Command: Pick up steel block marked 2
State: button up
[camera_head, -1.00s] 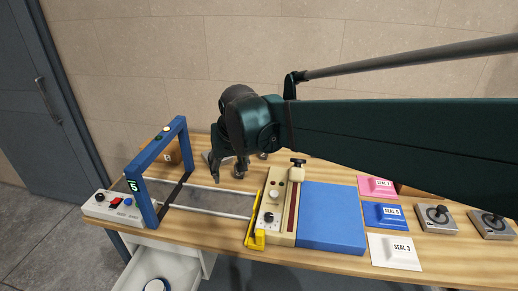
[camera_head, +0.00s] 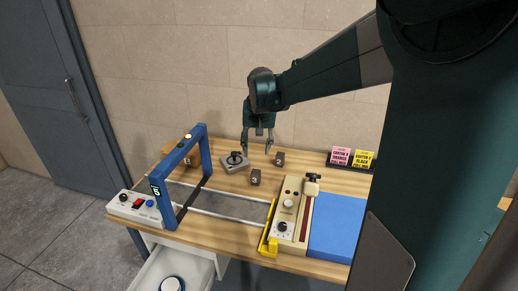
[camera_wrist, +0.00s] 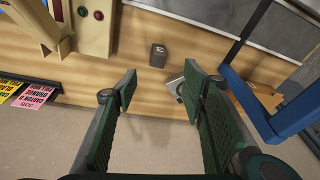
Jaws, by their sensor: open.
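Two small dark steel blocks stand on the wooden table in the head view: a nearer one (camera_head: 255,177) beside the press and a farther one (camera_head: 280,158) near the back edge. Their marks are too small to read, so I cannot tell which is marked 2. My gripper (camera_head: 257,150) is open and empty, pointing down near both blocks. In the wrist view my gripper (camera_wrist: 160,82) shows its fingers spread wide. One block (camera_wrist: 158,55) shows beyond the fingertips, apart from them. The other block is not visible there.
A grey base with a dark knob (camera_head: 235,161) stands left of the blocks. The blue frame (camera_head: 204,150) with rails rises at left. The cream press unit (camera_head: 292,215) and blue pad (camera_head: 333,228) lie at front right.

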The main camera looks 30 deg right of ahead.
jog(key=w+d+f+m+g+p, duration=0.15)
jog(key=w+d+f+p, duration=0.25)
jog(key=w+d, duration=0.5)
jog(key=m+g+p, duration=0.1)
jog(key=m+p, duration=0.1)
jog(key=p, duration=0.1)
send_over(280, 154)
jog(key=shift+y, duration=0.4)
jog(key=f, duration=0.7)
jog(key=shift+s+a+f, duration=0.15)
jog(key=shift+s+a, duration=0.15)
jog(key=shift+w+d+f, duration=0.1)
jog(key=shift+d+f, duration=0.2)
jog(key=shift+f, duration=0.05)
jog(key=shift+f, duration=0.1)
jog(key=shift+f, duration=1.2)
jog(key=shift+f, duration=0.1)
jog(key=shift+w+f+p, duration=0.15)
jog(key=shift+f+p, duration=0.15)
jog(key=shift+f, duration=2.2)
